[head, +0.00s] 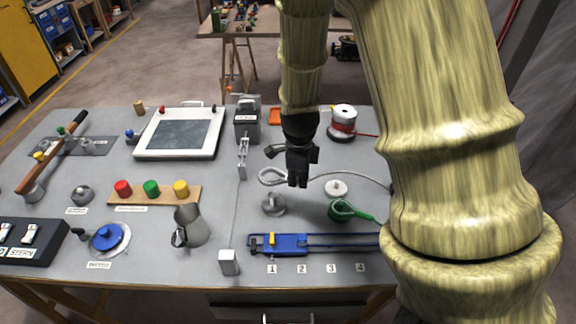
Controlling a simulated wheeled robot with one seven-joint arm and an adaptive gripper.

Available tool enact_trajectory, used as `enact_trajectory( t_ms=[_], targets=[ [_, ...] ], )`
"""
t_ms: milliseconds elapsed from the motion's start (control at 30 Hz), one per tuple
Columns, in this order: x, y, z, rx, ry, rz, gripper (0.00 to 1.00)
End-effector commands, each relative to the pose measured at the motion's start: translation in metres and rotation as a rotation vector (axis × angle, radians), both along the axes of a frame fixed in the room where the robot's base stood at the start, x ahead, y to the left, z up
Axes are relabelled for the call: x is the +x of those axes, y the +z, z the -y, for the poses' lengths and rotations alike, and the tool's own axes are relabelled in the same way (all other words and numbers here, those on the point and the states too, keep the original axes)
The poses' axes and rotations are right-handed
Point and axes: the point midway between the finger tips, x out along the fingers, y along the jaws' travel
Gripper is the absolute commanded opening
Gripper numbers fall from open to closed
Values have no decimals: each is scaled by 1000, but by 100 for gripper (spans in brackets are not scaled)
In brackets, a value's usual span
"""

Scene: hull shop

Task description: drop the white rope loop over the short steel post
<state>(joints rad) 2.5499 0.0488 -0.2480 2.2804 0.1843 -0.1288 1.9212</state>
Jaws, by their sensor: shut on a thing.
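The white rope loop (264,180) hangs out to the left of my gripper (297,182). My gripper points down, shut on the rope next to the loop; the fingers hide the part they hold. The rope runs on from the gripper to the right and passes behind my arm. The short steel post (273,204), on a round base, stands on the bench nearer the camera, just below the loop in the picture. The loop appears apart from the post and not around it. Its exact height above the bench is hard to tell.
A white round knob (336,188) and a green-handled part (345,211) stand right of the post. A blue slide rail (290,244) lies in front. A metal jug (190,226) stands farther left.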

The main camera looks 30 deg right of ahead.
Motion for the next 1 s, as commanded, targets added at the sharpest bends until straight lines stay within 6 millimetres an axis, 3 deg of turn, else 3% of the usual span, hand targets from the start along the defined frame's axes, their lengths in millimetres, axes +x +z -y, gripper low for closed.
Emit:
enact_trajectory(
  t_ms=[167,600,1000],
  targets=[
    [-4,-5,-1,0,0,4,0],
    [8,-42,0,0,0,-10,0],
    [9,-51,0,0,0,-10,0]
  ],
)
